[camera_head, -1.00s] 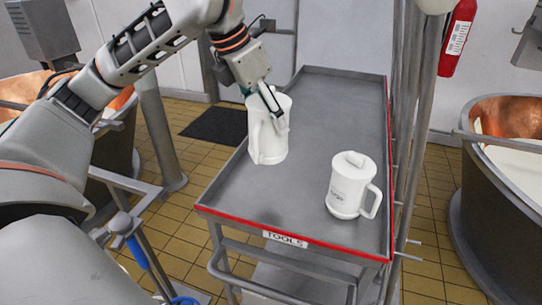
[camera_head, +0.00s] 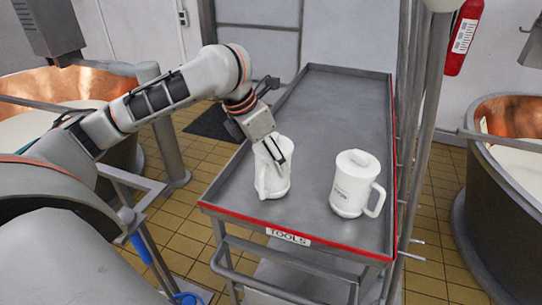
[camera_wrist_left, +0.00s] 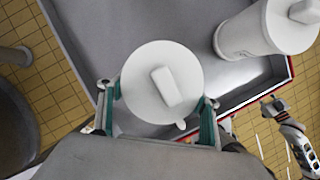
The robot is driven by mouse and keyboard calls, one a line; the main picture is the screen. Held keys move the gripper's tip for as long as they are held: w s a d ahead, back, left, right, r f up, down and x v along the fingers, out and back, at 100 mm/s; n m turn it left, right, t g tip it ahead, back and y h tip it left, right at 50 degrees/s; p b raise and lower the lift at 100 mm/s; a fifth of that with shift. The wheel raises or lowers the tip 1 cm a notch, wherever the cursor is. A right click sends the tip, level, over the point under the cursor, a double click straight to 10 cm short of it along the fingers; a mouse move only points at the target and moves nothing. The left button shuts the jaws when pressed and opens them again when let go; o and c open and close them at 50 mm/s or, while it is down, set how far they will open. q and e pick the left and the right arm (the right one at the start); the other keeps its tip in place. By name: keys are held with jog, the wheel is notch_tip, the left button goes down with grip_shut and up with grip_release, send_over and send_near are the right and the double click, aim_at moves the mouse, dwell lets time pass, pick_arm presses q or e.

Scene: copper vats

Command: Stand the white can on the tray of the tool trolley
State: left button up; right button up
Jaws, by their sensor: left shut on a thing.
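A white lidded can with a handle (camera_head: 268,184) is upright in my left gripper (camera_head: 275,154), over the near left part of the tray (camera_head: 340,105) of the tool trolley. Its base appears at the tray surface; I cannot tell whether it touches. In the left wrist view the can's round lid (camera_wrist_left: 163,82) with its raised knob sits between the two teal-padded fingers of the left gripper (camera_wrist_left: 158,118). What looks like my right gripper (camera_wrist_left: 272,108) shows at the lower right there; its jaw state is unclear. It is outside the head view.
A second white lidded can (camera_head: 352,188) with lettering stands upright on the tray to the right, apart from the held one. The tray has a raised rim, red-edged in front (camera_head: 300,238). Upright poles (camera_head: 420,130) line its right side. The tray's far part is clear.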

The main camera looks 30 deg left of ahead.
pick_arm(q)
jog(key=o, duration=1.6)
jog(key=shift+c, duration=0.2)
jog(key=v, duration=1.2)
